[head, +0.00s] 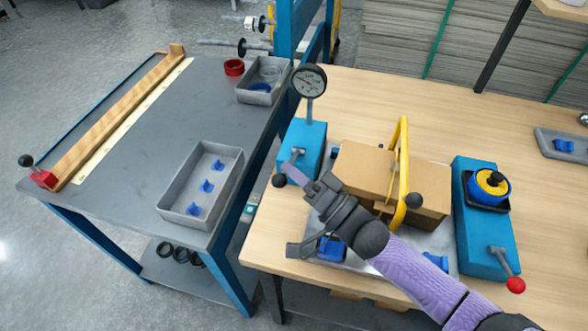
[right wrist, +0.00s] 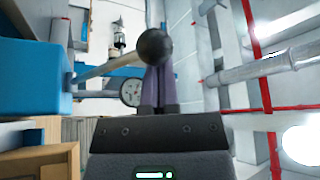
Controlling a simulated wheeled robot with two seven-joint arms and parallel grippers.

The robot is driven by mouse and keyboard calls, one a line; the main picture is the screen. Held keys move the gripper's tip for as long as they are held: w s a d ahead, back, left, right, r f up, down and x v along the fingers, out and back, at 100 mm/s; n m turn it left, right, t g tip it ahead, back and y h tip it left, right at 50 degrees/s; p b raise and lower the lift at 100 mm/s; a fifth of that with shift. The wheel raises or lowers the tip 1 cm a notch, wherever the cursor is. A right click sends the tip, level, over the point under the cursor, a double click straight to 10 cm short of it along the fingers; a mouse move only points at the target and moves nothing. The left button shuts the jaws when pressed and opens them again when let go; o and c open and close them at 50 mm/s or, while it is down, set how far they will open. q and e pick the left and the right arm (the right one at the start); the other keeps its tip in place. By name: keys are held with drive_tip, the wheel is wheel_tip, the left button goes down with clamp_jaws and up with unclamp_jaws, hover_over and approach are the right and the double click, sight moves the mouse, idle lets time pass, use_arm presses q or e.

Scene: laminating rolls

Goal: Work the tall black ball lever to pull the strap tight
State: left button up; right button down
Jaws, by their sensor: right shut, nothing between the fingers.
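A black ball (head: 279,180) sits on the end of a metal lever from the left blue block (head: 312,134), below the dial gauge (head: 309,82). My right gripper (head: 288,169) is shut and empty, its purple fingertips close beside this ball. In the right wrist view the ball (right wrist: 154,46) overlaps the fingertips (right wrist: 159,72) and hides their ends; I cannot tell whether they touch. A yellow band (head: 403,150) arches over the cardboard box (head: 362,170). Another black ball (head: 413,200) shows beside the band. My left gripper is not in view.
The grey bench (head: 130,150) at left holds grey trays (head: 178,212) with blue parts. The wooden table behind the box is clear.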

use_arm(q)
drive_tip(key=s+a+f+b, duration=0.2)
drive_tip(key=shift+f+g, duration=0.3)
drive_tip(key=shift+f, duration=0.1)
use_arm(e)
drive_tip(key=f, duration=0.1)
drive_tip(key=s+f+n, duration=0.1)
drive_tip(key=f, duration=0.1)
drive_tip(key=shift+s+a+f+n+y, duration=0.2)
drive_tip(key=shift+s+f+n+y, duration=0.05)
drive_tip(key=shift+n+y, duration=0.15)
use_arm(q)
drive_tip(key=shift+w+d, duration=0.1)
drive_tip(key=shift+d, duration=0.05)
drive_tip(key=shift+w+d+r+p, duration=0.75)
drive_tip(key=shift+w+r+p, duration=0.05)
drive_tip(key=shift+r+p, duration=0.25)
use_arm(e)
drive_tip(key=s+d, duration=0.9)
drive_tip(key=d, duration=0.2)
drive_tip(key=shift+s+d+f, duration=0.2)
drive_tip(key=shift+s+f, duration=0.1)
drive_tip(key=shift+f, duration=0.15)
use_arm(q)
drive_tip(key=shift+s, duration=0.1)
